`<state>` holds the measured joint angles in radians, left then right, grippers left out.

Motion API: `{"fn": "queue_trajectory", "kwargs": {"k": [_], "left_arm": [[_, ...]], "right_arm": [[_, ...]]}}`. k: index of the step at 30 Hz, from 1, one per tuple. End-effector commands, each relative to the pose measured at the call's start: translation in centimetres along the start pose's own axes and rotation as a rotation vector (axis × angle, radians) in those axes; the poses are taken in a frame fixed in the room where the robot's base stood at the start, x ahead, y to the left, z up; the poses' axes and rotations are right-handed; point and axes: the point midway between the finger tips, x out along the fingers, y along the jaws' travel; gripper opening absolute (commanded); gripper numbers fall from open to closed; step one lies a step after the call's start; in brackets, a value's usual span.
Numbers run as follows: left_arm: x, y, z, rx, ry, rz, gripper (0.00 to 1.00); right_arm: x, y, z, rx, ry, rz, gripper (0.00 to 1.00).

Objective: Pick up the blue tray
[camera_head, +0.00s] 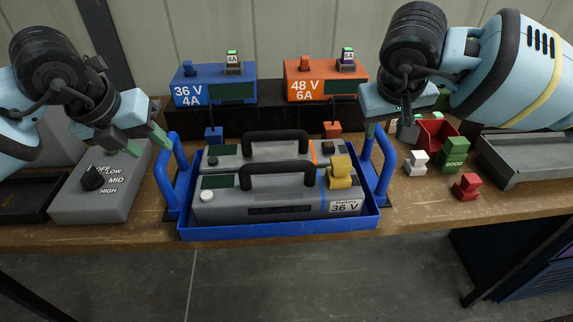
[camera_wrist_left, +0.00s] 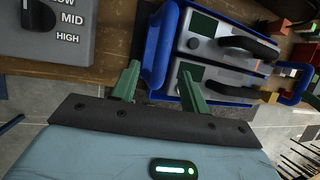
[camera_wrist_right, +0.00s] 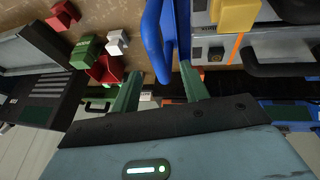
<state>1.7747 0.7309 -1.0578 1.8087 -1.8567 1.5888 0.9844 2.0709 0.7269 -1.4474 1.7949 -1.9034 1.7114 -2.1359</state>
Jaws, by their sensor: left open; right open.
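The blue tray (camera_head: 280,230) sits on the wooden bench at its front edge, with an upright blue loop handle at each end. It holds two grey battery packs with black handles; the front one (camera_head: 265,203) reads 36 V. My left gripper (camera_head: 147,143) is open beside the tray's left handle (camera_head: 163,190); in the left wrist view that handle (camera_wrist_left: 157,60) shows between the finger lines. My right gripper (camera_head: 388,125) is open at the top of the right handle (camera_head: 385,178); in the right wrist view the handle (camera_wrist_right: 152,40) lies between the finger lines. Contact cannot be told.
A grey dial box (camera_head: 100,190) stands left of the tray. Blue (camera_head: 215,85) and orange (camera_head: 318,82) chargers stand behind it. Right of it are a red bin (camera_head: 434,133), small white, green and red blocks, and a grey stand (camera_head: 520,160). Floor lies in front.

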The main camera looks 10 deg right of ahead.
Motion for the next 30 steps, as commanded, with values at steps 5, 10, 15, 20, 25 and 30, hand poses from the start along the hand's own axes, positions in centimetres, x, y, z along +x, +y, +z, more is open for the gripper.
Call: {"fn": "queue_trajectory", "kwargs": {"k": [5, 10, 15, 20, 25, 30], "left_arm": [[-0.1, 0.1, 0.1, -0.002, -0.004, 0.006, 0.45], [-0.1, 0.1, 0.1, -0.002, -0.004, 0.006, 0.45], [0.1, 0.1, 0.1, -0.001, -0.003, 0.005, 0.45], [1.5, 0.1, 0.1, -0.002, -0.002, 0.005, 0.45], [4.0, 0.1, 0.1, -0.001, -0.001, 0.005, 0.45], [6.2, 0.1, 0.1, -0.002, -0.001, 0.005, 0.45]], "right_arm": [[0.0, 0.0, 0.0, -0.001, 0.0, 0.0, 0.45], [0.0, 0.0, 0.0, 0.0, 0.0, 0.0, 0.45], [0.2, 0.0, 0.0, 0.0, -0.001, 0.0, 0.45], [1.6, 0.0, 0.1, 0.0, -0.003, 0.001, 0.45], [4.1, 0.0, 0.1, 0.001, -0.003, 0.001, 0.45], [6.3, 0.0, 0.0, 0.002, -0.002, 0.001, 0.45]]}}
